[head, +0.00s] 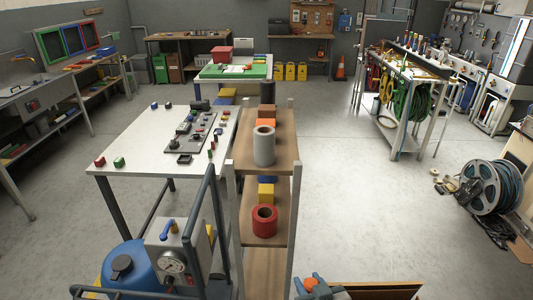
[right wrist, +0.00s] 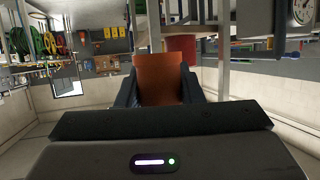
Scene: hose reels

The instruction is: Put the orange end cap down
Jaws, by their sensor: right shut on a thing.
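The orange end cap (head: 311,284) is at the bottom of the head view, between the blue-grey fingers of my right gripper (head: 312,287). In the right wrist view the cap (right wrist: 160,75) fills the space between the two dark fingers of the right gripper (right wrist: 160,92). The gripper is shut on it. The cap is held up in front of the wrist, and no surface shows touching it. My left gripper is in neither view.
A brown flat-topped thing (head: 375,291) lies beside the right gripper at the bottom edge. A wooden shelf rack (head: 262,151) with a grey roll (head: 264,146) and a red roll (head: 264,221) stands ahead. A white table (head: 130,140) is left. Open floor (head: 370,210) lies right.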

